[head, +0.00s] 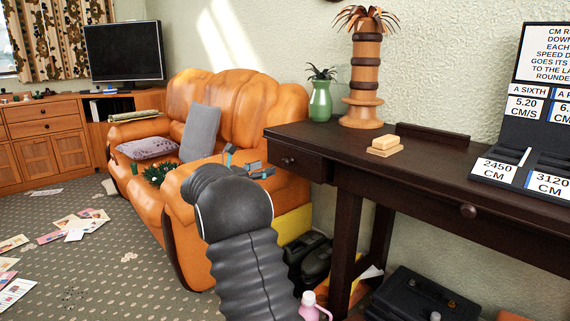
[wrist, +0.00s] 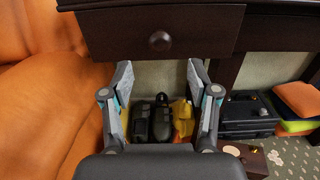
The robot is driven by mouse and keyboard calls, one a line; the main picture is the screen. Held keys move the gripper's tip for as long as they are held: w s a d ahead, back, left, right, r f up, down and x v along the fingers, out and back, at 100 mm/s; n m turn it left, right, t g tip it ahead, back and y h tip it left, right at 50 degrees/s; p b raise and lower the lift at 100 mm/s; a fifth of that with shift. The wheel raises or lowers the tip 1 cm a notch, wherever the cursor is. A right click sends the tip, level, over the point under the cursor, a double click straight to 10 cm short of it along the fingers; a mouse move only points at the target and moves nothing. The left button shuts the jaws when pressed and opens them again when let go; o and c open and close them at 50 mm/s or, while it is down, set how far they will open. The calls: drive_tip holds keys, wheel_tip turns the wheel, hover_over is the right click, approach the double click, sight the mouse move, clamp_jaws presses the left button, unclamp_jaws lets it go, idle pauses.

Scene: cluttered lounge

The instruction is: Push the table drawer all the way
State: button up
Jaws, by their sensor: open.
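The dark wooden table (head: 350,140) stands against the wall at the right. Its left drawer (head: 310,168) has a round knob (head: 288,161) and shows at the table's left end. In the wrist view the drawer front (wrist: 205,35) spans the top, with its knob (wrist: 160,41) near the middle. The front overlaps the table leg there; how far out it stands, I cannot tell. My gripper (head: 247,166) is open and empty, left of the drawer in the head view. In the wrist view its spread fingers (wrist: 160,76) appear below the knob, one on each side. Contact is not visible.
An orange leather sofa (head: 180,225) stands close to the left of the table. Dark bags (head: 312,262) and a black case (head: 415,296) lie under it. On top are a green vase (head: 320,102), a carved palm (head: 366,75), soap (head: 386,143) and a sign board (head: 545,110). Papers (head: 75,226) litter the carpet.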

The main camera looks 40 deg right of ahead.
sight(283, 162)
drive_tip(key=d, duration=1)
drive_tip(key=shift+w, duration=0.35)
